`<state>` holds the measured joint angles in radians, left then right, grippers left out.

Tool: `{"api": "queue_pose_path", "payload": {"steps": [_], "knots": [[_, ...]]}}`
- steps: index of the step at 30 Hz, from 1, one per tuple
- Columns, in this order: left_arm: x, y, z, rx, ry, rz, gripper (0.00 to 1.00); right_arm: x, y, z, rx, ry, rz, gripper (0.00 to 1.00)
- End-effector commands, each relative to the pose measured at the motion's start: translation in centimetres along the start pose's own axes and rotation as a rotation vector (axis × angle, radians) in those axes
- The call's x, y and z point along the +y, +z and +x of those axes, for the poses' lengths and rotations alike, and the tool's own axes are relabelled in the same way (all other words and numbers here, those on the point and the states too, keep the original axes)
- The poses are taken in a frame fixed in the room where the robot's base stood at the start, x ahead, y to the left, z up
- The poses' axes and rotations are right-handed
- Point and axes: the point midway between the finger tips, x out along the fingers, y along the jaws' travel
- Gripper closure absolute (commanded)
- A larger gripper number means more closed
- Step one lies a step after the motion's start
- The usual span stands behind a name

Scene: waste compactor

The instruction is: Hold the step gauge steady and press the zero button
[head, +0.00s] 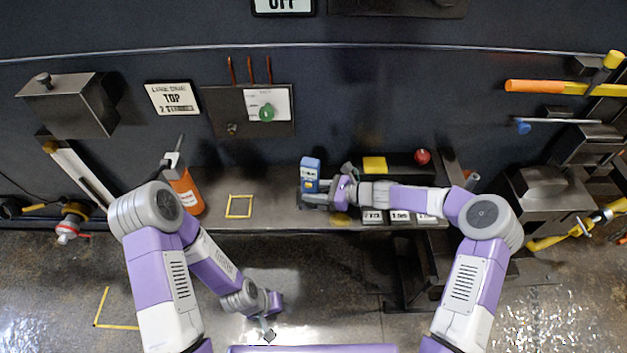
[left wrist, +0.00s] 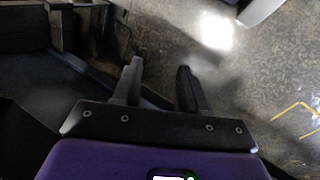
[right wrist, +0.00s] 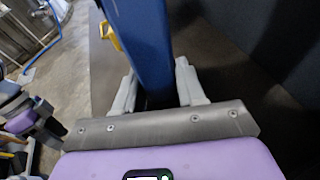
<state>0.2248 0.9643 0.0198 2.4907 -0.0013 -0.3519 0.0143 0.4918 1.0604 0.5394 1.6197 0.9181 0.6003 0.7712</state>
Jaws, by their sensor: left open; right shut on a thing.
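The step gauge (head: 310,168) is a small blue block with a pale display, standing upright at the back of the metal bench (head: 265,215). My right gripper (head: 322,188) is at it and shut on its blue body. In the right wrist view the blue body (right wrist: 136,45) stands between the fingers of the right gripper (right wrist: 156,92). The zero button cannot be made out. My left gripper (head: 266,330) is low in front of the bench, far from the gauge. In the left wrist view the left gripper (left wrist: 158,85) is open and empty above the floor.
An orange bottle (head: 187,192) stands on the bench at left, beside a yellow square outline (head: 239,206). A yellow block (head: 374,164) and a red ball (head: 422,156) are right of the gauge. White number labels (head: 399,217) line the bench front. Bench space between outline and gauge is clear.

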Motion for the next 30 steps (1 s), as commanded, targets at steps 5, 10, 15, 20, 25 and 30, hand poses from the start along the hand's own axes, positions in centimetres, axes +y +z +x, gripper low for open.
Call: {"api": "queue_pose_path", "payload": {"steps": [5,10,15,20,25,30], "knots": [[0.0,0.0,0.0,0.0,0.0,0.0,0.85,-0.01,-0.02,-0.02,0.0,0.0,0.0,0.78],[0.0,0.0,0.0,0.0,0.0,0.0,1.0,-0.01,-0.03,-0.02,0.0,0.0,0.001,0.78],[-0.01,0.0,0.0,0.0,0.0,0.0,1.0,-0.01,-0.03,-0.02,0.001,0.0,0.001,0.78],[0.0,0.0,0.0,0.0,0.0,0.0,1.0,-0.01,-0.04,-0.03,0.001,-0.001,0.001,0.78],[0.0,0.0,0.0,0.0,0.0,0.0,1.0,-0.02,-0.04,-0.03,0.001,-0.001,0.001,0.78],[0.0,0.0,0.0,0.0,0.0,0.0,1.0,-0.02,-0.05,-0.03,0.001,-0.001,0.001,0.78]]}}
